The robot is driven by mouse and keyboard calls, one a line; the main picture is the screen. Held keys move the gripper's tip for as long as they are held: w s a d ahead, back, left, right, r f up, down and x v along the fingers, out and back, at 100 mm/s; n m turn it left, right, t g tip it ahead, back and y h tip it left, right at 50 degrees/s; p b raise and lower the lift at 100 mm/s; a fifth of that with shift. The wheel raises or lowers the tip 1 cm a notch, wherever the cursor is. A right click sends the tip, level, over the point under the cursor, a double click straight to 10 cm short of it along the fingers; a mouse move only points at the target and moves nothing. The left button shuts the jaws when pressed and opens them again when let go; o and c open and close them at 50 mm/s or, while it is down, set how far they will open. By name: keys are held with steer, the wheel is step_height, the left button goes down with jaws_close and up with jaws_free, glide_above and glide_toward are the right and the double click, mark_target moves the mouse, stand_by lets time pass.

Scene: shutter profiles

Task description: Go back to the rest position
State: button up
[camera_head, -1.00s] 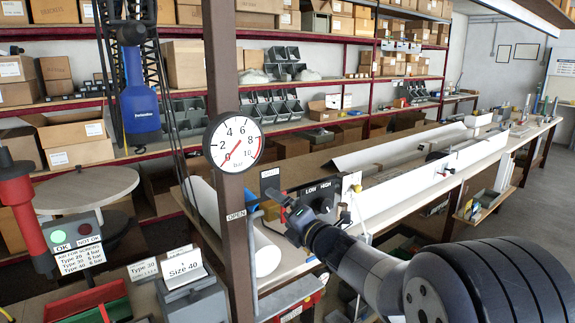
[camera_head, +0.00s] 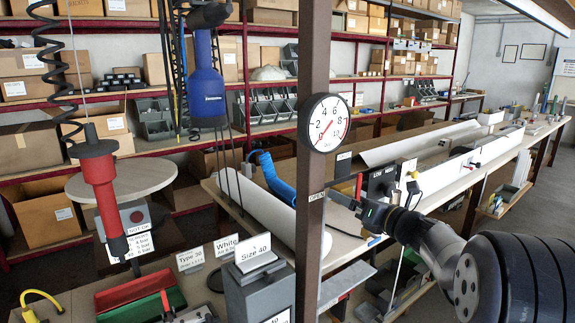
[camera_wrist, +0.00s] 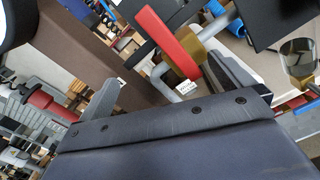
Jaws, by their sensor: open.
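My arm comes in from the lower right of the head view. My gripper (camera_head: 350,203) is at its end, over the long workbench, just right of the brown post and partly hidden by the wrist. In the wrist view my gripper (camera_wrist: 163,72) shows two grey fingers spread apart with nothing held between them. A red lever (camera_wrist: 168,38) and a brass fitting with a grey pipe show past the fingers; I cannot tell how far off they are.
A brown post (camera_head: 312,70) with a round pressure gauge (camera_head: 325,122) stands left of my gripper. White profiles (camera_head: 430,140) lie along the workbench. A blue hanging tool (camera_head: 206,90) and a red hanging tool (camera_head: 100,180) are at left. Bare floor (camera_head: 545,215) shows at right.

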steer(key=n+b, duration=0.1)
steer(key=b, duration=0.1)
steer(key=s+n+b, duration=0.1)
steer(key=n+b, duration=0.1)
steer(key=f+n+b, duration=0.1)
steer(key=n+b, duration=0.1)
steer(key=shift+s+d+f, duration=0.1)
steer(key=shift+s+d, duration=0.1)
steer(key=shift+d, duration=0.2)
stand_by(0.3)
